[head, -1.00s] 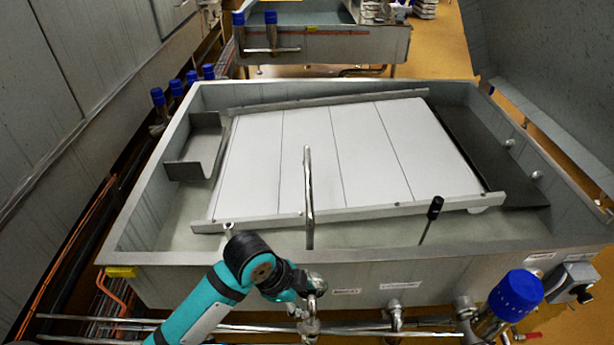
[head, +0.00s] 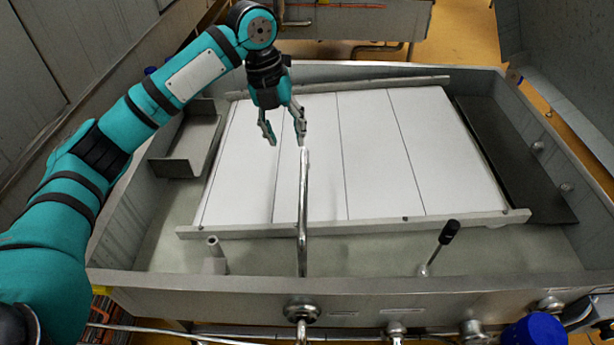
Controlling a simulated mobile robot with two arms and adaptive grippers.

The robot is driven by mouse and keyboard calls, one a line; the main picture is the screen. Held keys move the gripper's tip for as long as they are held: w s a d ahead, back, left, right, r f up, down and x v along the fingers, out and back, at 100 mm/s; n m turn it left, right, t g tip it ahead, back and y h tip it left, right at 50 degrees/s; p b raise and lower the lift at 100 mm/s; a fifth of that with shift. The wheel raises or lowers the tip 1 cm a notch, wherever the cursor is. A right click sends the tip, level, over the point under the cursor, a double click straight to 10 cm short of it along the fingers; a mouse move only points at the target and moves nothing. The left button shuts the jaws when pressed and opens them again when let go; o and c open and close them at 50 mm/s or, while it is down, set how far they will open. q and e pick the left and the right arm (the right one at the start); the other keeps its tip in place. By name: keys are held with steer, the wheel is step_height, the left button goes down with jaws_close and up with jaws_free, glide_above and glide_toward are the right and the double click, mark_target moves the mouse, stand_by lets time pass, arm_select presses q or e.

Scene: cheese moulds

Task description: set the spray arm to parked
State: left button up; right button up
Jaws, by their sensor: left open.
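The likely spray arm (head: 303,215) is a thin chrome pipe at the middle of the vat's front side. Its far end points away from me, over the white panels. My left gripper (head: 286,136) is open and empty, pointing down above the panels. Its right fingertip shows right by the pipe's far end; I cannot tell if they touch. Labels on the vat front are too small to read, so a parked mark cannot be made out. My right gripper is not in view.
The steel vat (head: 250,287) holds white panels (head: 375,160) in a grey frame. A black-knobbed lever (head: 436,252) and a grey stub (head: 214,262) stand near its front wall. A dark plate (head: 515,160) lies at right. A blue-capped valve (head: 535,332) is at lower right.

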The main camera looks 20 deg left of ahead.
mark_target(302, 192)
arm_select(q)
steer(key=d+f, duration=0.1)
steer(key=f, duration=0.4)
steer(key=d+f, duration=0.1)
steer(key=f, duration=0.4)
steer(key=d+f, duration=0.1)
steer(key=f, duration=0.4)
steer(key=shift+s+f+p, duration=0.1)
steer(key=shift+p, duration=0.3)
steer(key=shift+f, duration=0.35)
steer(key=shift+d+f, duration=0.1)
steer(key=shift+f, duration=0.05)
jaws_close()
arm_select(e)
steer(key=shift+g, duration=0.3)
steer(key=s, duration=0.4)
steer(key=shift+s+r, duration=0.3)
